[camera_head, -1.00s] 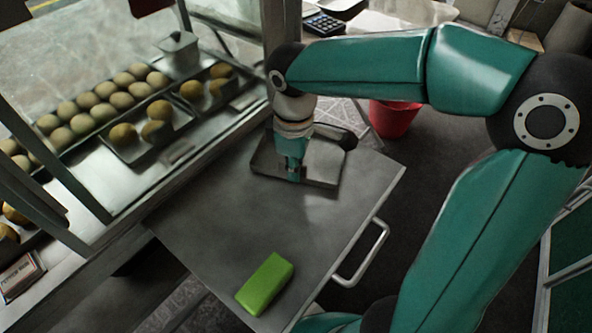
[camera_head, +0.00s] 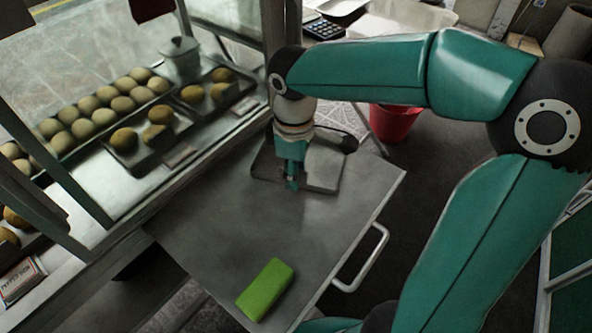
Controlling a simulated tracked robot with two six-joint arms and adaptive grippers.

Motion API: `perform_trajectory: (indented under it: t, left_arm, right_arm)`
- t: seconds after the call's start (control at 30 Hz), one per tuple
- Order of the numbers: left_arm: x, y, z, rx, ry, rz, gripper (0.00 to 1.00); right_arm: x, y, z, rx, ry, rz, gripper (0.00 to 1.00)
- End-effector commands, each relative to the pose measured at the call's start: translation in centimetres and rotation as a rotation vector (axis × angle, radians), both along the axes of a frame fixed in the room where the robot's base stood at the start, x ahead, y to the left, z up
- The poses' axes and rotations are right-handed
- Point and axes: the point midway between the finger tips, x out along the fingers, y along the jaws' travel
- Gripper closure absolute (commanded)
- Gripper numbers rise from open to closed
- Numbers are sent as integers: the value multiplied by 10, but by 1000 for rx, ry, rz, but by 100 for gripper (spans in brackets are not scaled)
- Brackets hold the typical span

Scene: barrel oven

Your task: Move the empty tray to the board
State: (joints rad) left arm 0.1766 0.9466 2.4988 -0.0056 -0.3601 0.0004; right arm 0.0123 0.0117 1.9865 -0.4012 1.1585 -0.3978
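A flat grey tray (camera_head: 325,178), with nothing seen on it, lies on the far end of the grey metal board (camera_head: 220,225). My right gripper (camera_head: 291,185) points down over the tray's near edge, left of its middle. The gripper and wrist hide part of the tray. Its fingertips look close together, but I cannot tell whether they are shut on the tray's edge. My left gripper is not in view.
A green block (camera_head: 265,289) lies near the board's front edge. A metal handle (camera_head: 367,262) sticks out at the board's right. A glass-fronted case at left holds bun trays (camera_head: 180,128) and a lidded pot (camera_head: 181,60). A red bin (camera_head: 395,122) stands behind. The board's middle is clear.

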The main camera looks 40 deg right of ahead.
Motion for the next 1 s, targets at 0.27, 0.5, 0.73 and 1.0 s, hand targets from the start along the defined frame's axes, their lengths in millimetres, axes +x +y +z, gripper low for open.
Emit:
perform_trajectory:
  t: [0.27, 0.5, 0.73, 1.0]
  left_arm:
    - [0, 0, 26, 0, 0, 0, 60]
    - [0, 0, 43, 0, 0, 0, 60]
    - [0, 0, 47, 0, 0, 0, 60]
    - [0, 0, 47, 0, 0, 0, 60]
  right_arm:
    - [0, 1, 56, 0, -4, 0, 67]
    - [-1, 1, 98, -1, -3, 1, 67]
    - [-1, 2, 114, 0, 0, 0, 67]
    - [-2, 1, 114, -1, 1, -1, 67]
